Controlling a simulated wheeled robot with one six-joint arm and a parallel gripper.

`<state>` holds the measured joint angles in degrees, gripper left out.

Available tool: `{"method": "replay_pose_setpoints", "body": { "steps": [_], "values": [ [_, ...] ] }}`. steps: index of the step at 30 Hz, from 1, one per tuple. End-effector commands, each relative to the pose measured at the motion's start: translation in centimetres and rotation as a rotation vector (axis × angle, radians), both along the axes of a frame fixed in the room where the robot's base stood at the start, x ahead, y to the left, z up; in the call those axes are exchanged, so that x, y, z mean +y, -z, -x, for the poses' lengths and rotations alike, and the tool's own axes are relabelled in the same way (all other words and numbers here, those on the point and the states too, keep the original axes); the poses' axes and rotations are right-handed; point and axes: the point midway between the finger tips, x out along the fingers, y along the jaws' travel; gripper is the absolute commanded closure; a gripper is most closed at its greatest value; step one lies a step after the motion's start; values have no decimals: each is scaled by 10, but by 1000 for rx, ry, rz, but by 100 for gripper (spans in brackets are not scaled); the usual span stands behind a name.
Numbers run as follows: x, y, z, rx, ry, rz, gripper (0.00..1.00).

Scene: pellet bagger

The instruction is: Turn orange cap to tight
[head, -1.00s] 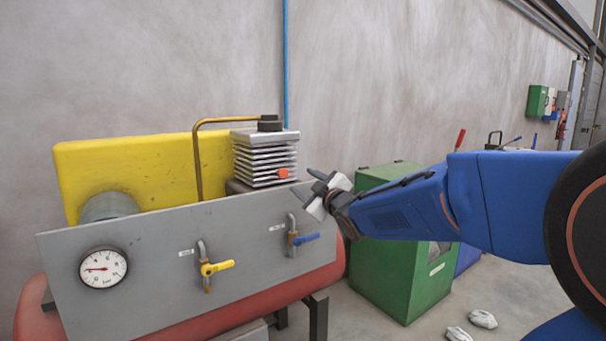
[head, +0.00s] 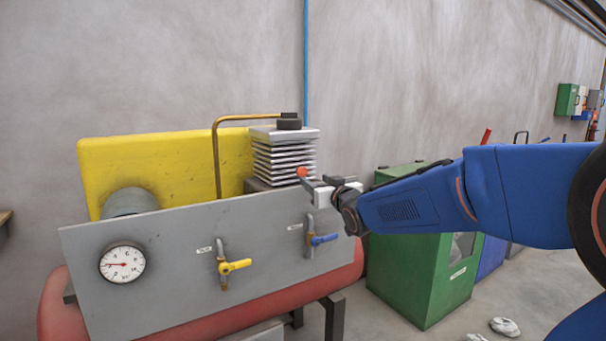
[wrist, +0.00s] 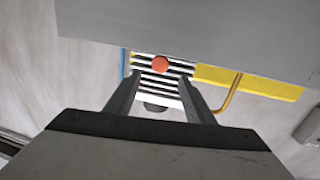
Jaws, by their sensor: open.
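The orange cap (head: 302,172) sits on the lower front of the finned grey cylinder block (head: 283,157) of the compressor. In the wrist view the orange cap (wrist: 160,64) shows as a small orange polygon in front of the fins, just beyond the fingertips and between their lines. My gripper (head: 312,186) is at the right of the cap in the head view, with its jaws apart and nothing between them. In the wrist view both fingers of my gripper (wrist: 162,85) reach toward the cap. I cannot tell the exact gap between fingertips and cap.
A sloping grey panel (head: 180,245) below carries a gauge (head: 122,262), a yellow-handled valve (head: 235,265) and a blue-handled valve (head: 323,239). A brass pipe (head: 216,160) rises left of the fins, before a yellow guard (head: 150,165). A green cabinet (head: 412,275) stands right, under my arm.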

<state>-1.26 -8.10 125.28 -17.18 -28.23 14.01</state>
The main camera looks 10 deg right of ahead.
Motion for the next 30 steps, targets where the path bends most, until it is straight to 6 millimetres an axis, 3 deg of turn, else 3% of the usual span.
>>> {"method": "replay_pose_setpoints", "body": {
  "steps": [18,30],
  "values": [
    [16,0,-95,0,-1,1,51],
    [19,0,-115,-1,0,1,51]
  ]
}}
